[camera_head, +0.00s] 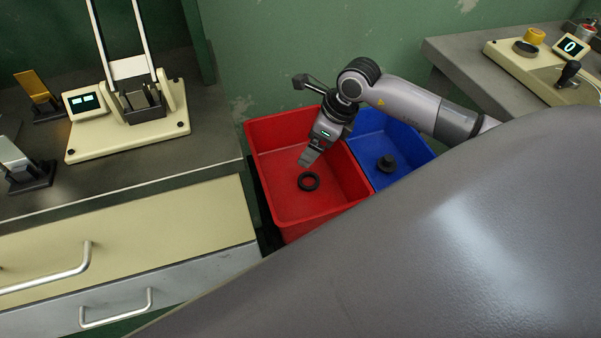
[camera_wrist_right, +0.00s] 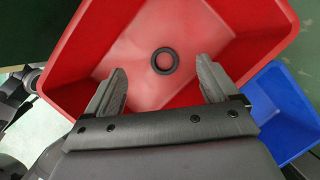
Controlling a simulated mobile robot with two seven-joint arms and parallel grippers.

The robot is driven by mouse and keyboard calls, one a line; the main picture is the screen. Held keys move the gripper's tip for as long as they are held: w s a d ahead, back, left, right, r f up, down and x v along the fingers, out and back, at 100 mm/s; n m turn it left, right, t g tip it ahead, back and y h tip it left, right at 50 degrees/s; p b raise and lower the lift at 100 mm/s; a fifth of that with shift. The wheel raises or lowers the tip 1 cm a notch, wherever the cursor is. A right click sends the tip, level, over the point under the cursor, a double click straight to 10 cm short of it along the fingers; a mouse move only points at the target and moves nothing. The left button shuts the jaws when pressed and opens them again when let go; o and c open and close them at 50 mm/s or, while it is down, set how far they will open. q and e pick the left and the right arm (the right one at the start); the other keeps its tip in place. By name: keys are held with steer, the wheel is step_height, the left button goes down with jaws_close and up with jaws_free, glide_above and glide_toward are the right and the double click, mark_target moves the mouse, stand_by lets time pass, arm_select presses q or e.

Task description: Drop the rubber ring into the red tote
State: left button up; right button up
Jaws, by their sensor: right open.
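The black rubber ring (camera_head: 309,181) lies inside the red tote (camera_head: 268,139), seemingly on its floor. In the right wrist view the ring (camera_wrist_right: 164,61) shows against the inside of the red tote (camera_wrist_right: 262,25), beyond my fingertips and apart from them. My right gripper (camera_head: 309,157) is over the red tote, pointing down into it. Its two fingers are spread with nothing between them, and the right wrist view shows this gap (camera_wrist_right: 162,82) clearly. My left gripper is not in view.
A blue tote (camera_head: 412,142) with a black knobbed part (camera_head: 386,163) in it stands right of the red one. A bench with drawers (camera_head: 130,222) and a cream device (camera_head: 128,132) is at left. Another bench (camera_head: 462,58) stands at right. A large grey surface fills the lower right.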

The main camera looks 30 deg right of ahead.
steer(key=v, duration=0.7)
steer(key=shift+s, duration=0.1)
stand_by(0.4)
